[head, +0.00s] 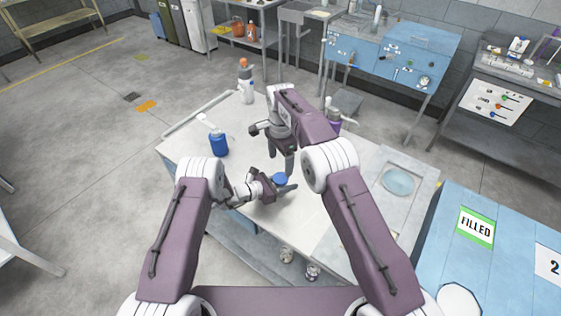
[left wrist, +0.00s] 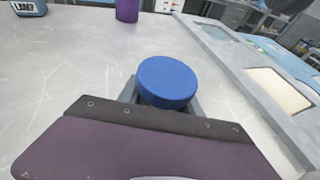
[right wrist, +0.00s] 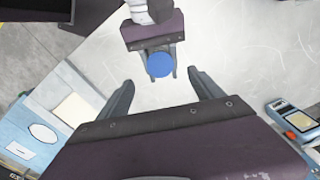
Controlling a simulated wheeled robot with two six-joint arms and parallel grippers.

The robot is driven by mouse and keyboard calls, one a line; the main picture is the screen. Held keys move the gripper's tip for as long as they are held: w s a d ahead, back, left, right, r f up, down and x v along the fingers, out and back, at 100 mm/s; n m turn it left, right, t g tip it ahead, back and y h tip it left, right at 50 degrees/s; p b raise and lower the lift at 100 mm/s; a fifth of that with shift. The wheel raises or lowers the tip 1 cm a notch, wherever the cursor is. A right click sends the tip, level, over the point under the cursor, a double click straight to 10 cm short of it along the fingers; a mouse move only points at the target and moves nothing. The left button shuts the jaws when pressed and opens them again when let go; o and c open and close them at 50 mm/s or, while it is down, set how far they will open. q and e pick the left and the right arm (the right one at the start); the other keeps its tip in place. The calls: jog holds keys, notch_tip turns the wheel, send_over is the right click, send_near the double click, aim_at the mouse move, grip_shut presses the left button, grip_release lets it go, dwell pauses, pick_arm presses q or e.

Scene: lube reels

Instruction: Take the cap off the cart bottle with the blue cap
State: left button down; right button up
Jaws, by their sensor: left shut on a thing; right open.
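The blue cap (head: 280,178) is on the cart top near its front edge, seen from above in the left wrist view (left wrist: 167,82) and right wrist view (right wrist: 160,65). The bottle body under it is hidden by the cap and gripper. My left gripper (head: 283,187) is shut around the bottle from the side, with one finger on each side just below the cap. My right gripper (right wrist: 161,78) is open and empty, pointing down above the cap, its fingers apart from it.
A blue bottle with a white top (head: 218,144), a white bottle with an orange top (head: 246,84) and a purple bottle (head: 334,118) stand farther back. A blue surface labelled FILLED (head: 449,245) is at right.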

aim_at(281, 178)
jog(key=shift+r, duration=0.1)
notch_tip(281, 178, down, 8)
jog(key=shift+f, duration=0.1)
jog(key=c, duration=1.5)
jog(key=n, duration=0.3)
jog(key=o, duration=1.5)
jog(key=shift+o, duration=0.2)
